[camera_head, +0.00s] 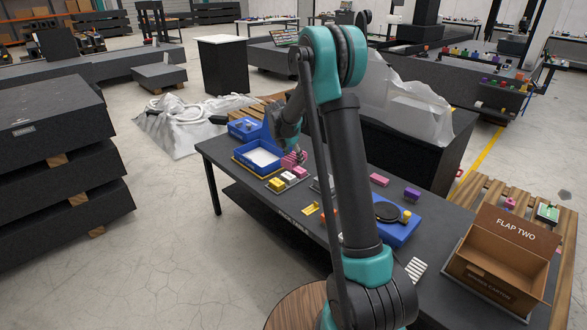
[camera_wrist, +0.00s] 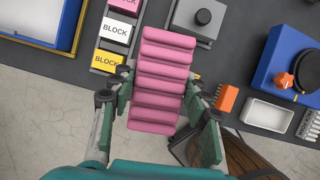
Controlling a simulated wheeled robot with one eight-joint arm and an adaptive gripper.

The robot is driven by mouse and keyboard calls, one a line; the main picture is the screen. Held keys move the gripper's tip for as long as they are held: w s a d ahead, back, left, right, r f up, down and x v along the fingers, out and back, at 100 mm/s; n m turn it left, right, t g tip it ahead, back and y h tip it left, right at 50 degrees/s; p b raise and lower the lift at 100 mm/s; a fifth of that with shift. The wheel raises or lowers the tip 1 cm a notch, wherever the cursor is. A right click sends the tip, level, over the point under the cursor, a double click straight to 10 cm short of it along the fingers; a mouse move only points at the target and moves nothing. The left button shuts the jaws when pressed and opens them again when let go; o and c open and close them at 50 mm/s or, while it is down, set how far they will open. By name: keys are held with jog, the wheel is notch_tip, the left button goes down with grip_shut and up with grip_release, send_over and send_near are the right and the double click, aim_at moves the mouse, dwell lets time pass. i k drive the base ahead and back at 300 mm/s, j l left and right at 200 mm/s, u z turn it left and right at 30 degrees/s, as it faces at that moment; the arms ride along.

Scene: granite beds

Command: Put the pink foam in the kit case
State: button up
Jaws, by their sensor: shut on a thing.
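My gripper (camera_head: 299,153) is shut on the pink foam (camera_wrist: 160,75), a ribbed pink block. In the wrist view the fingers (camera_wrist: 158,88) press on its two long sides. The kit case appears to be the blue open box (camera_head: 248,164) with a pale inside, just left of the gripper in the head view. Its edge shows at the top left of the wrist view (camera_wrist: 72,22).
A rack of pink, white and yellow blocks (camera_wrist: 112,32) lies between the case and the foam. A grey block with a black knob (camera_wrist: 204,17), an orange brush (camera_wrist: 227,98) and a white tray (camera_wrist: 266,113) lie to the right. An open carton (camera_head: 500,268) stands at the table's right end.

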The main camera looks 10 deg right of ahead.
aim_at(264, 159)
jog(key=i+j, duration=0.2)
jog(key=i, duration=0.2)
jog(key=i+j, duration=0.2)
jog(key=i, duration=0.15)
jog(key=i+j, duration=0.2)
jog(key=i, duration=0.2)
